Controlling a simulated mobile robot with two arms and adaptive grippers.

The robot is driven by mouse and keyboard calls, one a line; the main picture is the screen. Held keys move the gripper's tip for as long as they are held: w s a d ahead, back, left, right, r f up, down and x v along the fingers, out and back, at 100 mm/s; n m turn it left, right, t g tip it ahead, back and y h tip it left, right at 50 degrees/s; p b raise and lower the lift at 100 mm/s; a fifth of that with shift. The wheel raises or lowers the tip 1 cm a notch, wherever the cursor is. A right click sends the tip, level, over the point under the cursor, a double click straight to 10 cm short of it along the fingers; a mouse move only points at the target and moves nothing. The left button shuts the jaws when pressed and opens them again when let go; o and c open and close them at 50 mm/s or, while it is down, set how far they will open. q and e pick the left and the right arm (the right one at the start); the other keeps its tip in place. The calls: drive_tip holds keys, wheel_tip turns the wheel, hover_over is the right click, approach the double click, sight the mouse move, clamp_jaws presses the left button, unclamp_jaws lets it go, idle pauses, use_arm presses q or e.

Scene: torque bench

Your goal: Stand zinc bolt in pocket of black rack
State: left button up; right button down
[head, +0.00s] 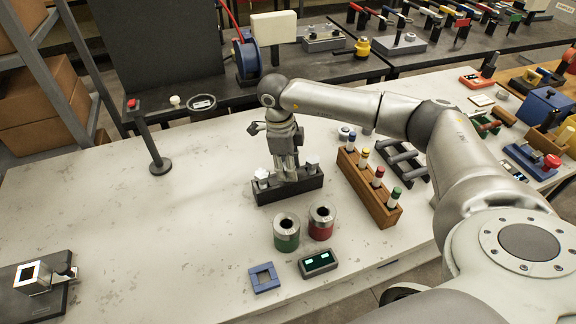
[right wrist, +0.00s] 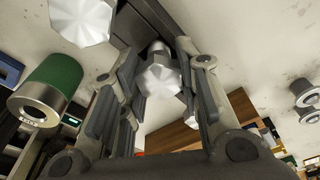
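The black rack (head: 290,192) lies on the pale bench. Bright metal bolt heads stand up at its left end (head: 262,174) and right end (head: 313,162). My right gripper (head: 287,174) points down over the rack's middle, its fingers close together. In the right wrist view a zinc bolt (right wrist: 160,79) is between the right gripper's pads (right wrist: 158,70), its head filling the gap and its shank toward the dark rack. Its lower end is hidden, so I cannot tell how deep it sits. Another bolt head (right wrist: 82,20) is at upper left. My left gripper is out of view.
A green can (head: 287,238) and a red can (head: 321,226) stand just in front of the rack. A wooden rack (head: 365,190) with colour-topped pieces is close on the right. A small display (head: 319,264) and blue frame (head: 264,278) lie nearer. The bench's left side is mostly clear.

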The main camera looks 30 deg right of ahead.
drive_tip(key=c, duration=1)
unclamp_jaws()
drive_tip(key=r, duration=0.8)
drive_tip(key=w+a+r, duration=0.1)
drive_tip(key=r, duration=0.3)
drive_tip(key=shift+s+f, duration=0.1)
